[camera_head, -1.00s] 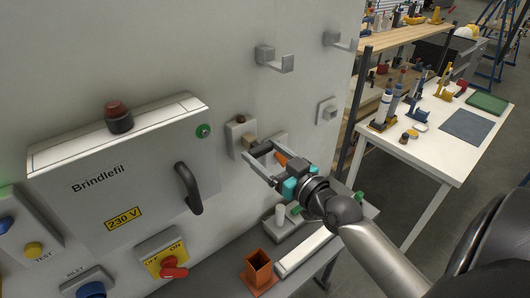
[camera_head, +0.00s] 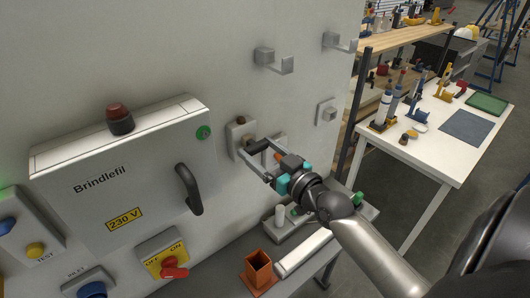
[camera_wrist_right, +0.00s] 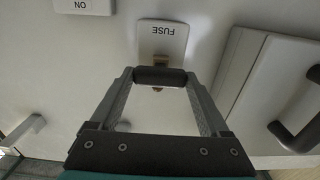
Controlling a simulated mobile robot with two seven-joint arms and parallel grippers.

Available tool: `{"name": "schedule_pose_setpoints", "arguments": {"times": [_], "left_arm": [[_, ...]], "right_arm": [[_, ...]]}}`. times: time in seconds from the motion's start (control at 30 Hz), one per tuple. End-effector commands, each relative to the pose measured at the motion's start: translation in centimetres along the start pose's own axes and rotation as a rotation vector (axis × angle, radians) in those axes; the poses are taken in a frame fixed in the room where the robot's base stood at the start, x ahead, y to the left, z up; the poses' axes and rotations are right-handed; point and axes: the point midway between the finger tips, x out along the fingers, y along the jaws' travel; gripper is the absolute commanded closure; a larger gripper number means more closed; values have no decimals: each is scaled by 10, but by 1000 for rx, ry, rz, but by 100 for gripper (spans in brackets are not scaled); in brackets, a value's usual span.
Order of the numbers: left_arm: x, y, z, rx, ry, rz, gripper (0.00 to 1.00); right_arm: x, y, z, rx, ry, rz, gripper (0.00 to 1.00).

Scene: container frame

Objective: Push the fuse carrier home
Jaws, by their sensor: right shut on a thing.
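The fuse carrier shows its dark round handle (camera_head: 257,146) between the fingertips of my right gripper (camera_head: 257,151). In the right wrist view the handle (camera_wrist_right: 160,76) lies crosswise, one fingertip at each end, and my right gripper (camera_wrist_right: 160,78) is shut on it. Just beyond the handle is a small brown block (camera_wrist_right: 160,61) on the white plate marked FUSE (camera_wrist_right: 163,39); in the head view this wall plate (camera_head: 238,132) is partly hidden by the fingers. I cannot tell how deep the carrier sits. My left gripper is not in view.
A grey cabinet (camera_head: 130,170) with a dark handle (camera_head: 189,188) stands out from the wall left of the gripper. Wall hooks (camera_head: 275,60) are above right. Below is a shelf with an orange holder (camera_head: 258,268) and a grey tray (camera_head: 275,222).

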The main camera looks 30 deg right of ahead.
Motion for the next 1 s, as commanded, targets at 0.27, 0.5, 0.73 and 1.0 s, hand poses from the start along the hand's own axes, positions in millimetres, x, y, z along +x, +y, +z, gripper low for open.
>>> {"name": "schedule_pose_setpoints", "arguments": {"times": [0.27, 0.5, 0.73, 1.0], "left_arm": [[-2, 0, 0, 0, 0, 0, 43], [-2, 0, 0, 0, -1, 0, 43], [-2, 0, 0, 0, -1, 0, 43], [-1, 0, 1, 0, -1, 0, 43]], "right_arm": [[13, 0, -2, 0, 4, 0, 100], [13, 0, -3, -1, 6, -1, 14], [13, 0, -2, 0, 3, -1, 0], [6, 0, 0, -1, 2, -1, 0]]}}
